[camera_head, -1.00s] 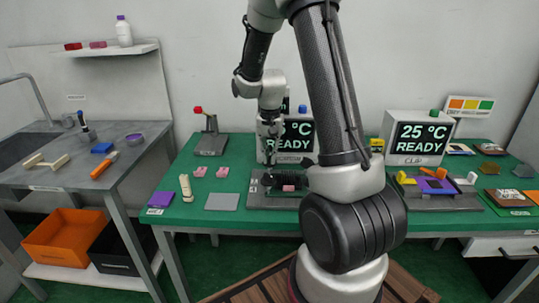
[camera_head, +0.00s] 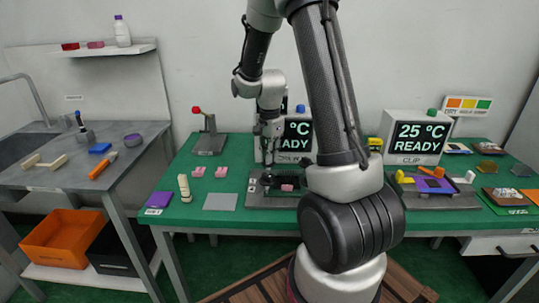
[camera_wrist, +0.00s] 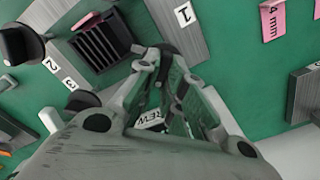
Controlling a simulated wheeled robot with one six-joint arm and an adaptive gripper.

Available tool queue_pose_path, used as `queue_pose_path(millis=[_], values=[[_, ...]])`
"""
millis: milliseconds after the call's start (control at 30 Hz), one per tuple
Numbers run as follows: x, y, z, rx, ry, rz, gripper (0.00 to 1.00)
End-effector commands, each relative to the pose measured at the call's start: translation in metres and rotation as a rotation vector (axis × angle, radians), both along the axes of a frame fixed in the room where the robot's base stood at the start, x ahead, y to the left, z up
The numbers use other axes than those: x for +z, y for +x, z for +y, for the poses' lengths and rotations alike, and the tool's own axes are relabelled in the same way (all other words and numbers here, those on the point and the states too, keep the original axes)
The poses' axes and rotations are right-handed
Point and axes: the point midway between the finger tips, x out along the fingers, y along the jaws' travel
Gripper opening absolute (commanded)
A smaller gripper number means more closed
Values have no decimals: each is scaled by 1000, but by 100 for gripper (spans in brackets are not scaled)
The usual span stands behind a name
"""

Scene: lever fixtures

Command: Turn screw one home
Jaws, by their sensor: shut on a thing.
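Screw one, a black knob (camera_wrist: 168,48) beside the label "1" (camera_wrist: 183,14), shows only in part in the wrist view, with the fingers covering the rest. My gripper (camera_wrist: 170,62) is shut on it. In the head view my gripper (camera_head: 268,165) points down over the left part of the grey fixture (camera_head: 255,202) on the green table. The screw is too small there to tell its turn. Two other black knobs (camera_wrist: 84,100) (camera_wrist: 17,45) stand near the labels "2" and "3". A pink block (camera_wrist: 84,20) lies by the black ribbed part (camera_wrist: 100,44).
A grey box with a "READY" screen (camera_head: 298,130) stands right behind the gripper. A lever stand with a red knob (camera_head: 208,140) is to the left. Pink blocks (camera_head: 198,171) and a grey plate (camera_head: 220,202) lie left of the fixture. A clip fixture (camera_head: 435,200) is to the right.

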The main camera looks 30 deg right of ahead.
Motion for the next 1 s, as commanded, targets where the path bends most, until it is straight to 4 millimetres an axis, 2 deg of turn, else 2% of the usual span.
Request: queue_pose_path(millis=[467,500,600,867,1000], values=[[1,1,0,-15,-1,-2,0],[1,1,0,-15,-1,-2,14],[0,1,0,-15,-1,-2,32],[0,0,0,-14,0,-1,32],[7,1,0,-14,-1,-2,32]])
